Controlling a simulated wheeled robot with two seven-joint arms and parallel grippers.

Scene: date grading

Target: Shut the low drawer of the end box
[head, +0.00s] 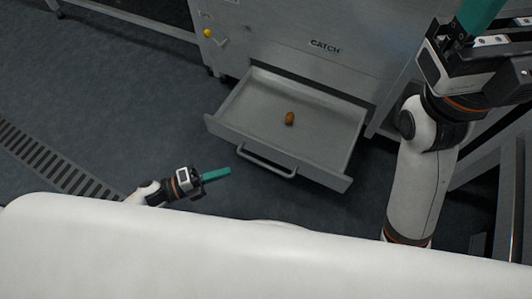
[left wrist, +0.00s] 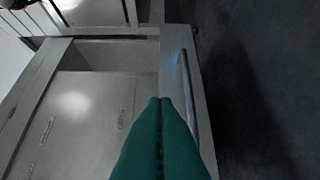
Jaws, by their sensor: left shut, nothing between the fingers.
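The low drawer (head: 330,135) of the grey metal end box (head: 310,65) stands pulled out, its front panel and bar handle (head: 266,161) facing me. One brown date (head: 290,118) lies on the drawer floor. My left gripper (head: 229,172) is shut and empty, with teal fingers, just in front of the drawer's front panel, left of the handle in the head view. In the left wrist view, the shut fingers (left wrist: 160,102) point at the drawer front (left wrist: 176,75), beside the handle (left wrist: 188,90); contact cannot be told. My right gripper (head: 482,12) is only partly in view at the top right.
The box carries the word CATCH and a yellow knob (head: 208,33) at its left. A floor drain grate (head: 50,160) lies at the left. Dark floor left of the drawer is clear. Metal framework (head: 490,190) stands at the right.

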